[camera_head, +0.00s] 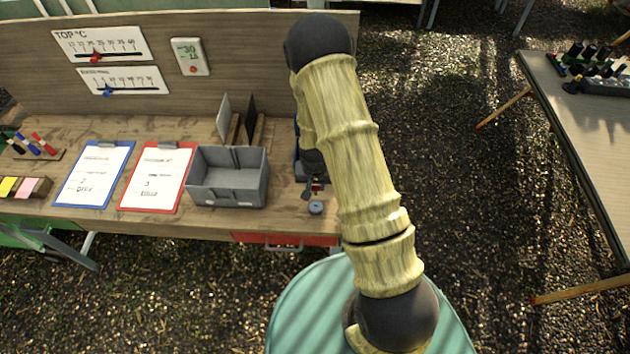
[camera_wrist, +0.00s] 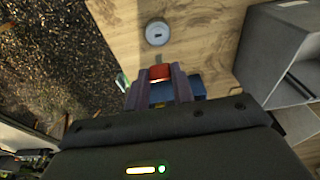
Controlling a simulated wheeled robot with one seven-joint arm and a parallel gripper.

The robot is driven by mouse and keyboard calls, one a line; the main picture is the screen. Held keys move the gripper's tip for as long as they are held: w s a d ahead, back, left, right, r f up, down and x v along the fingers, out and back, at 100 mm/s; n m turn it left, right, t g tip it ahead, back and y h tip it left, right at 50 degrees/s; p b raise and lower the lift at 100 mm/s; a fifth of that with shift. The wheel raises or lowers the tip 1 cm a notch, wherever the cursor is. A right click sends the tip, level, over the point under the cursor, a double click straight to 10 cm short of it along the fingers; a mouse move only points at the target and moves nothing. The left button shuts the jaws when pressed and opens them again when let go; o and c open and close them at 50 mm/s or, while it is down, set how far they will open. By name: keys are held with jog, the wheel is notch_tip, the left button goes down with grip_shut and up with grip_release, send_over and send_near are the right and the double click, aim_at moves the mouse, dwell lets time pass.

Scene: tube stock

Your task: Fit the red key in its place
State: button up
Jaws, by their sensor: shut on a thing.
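The red key (camera_wrist: 160,73) is held between the two fingers of my gripper (camera_wrist: 163,82) in the wrist view. In the head view my gripper (camera_head: 315,190) is at the right end of the wooden bench, with a bit of red between its fingers. A round grey lock piece (camera_wrist: 158,32) with a dark slot lies on the bench just beyond the key, apart from it. The lock piece also shows in the head view (camera_head: 316,208), near the bench's front edge. The key's lower part is hidden by my fingers.
A grey bin (camera_head: 228,195) stands left of my gripper, and a blue thing (camera_wrist: 178,91) lies behind my fingers. Two clipboards (camera_head: 95,172) (camera_head: 158,176) lie further left. A red drawer (camera_head: 285,239) is under the bench edge. Another table (camera_head: 590,110) stands at right.

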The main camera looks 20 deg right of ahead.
jog(key=shift+f, duration=0.1)
jog(key=b, duration=0.4)
send_over(316, 205)
jog(key=shift+s+a+f, duration=0.1)
jog(key=shift+s+f, duration=0.05)
jog(key=shift+f, duration=1.3)
jog(key=shift+s+a+f, duration=0.1)
jog(key=shift+s+f, duration=0.05)
jog(key=shift+f, duration=1.25)
jog(key=shift+f+b, duration=0.35)
jog(key=shift+f, duration=0.1)
jog(key=shift+f+b, duration=0.4)
jog(key=shift+f, duration=0.05)
jog(key=shift+f, duration=0.1)
jog(key=shift+f+b, duration=0.5)
jog(key=shift+b, duration=0.05)
jog(key=shift+d, duration=0.1)
jog(key=shift+s+r, duration=0.1)
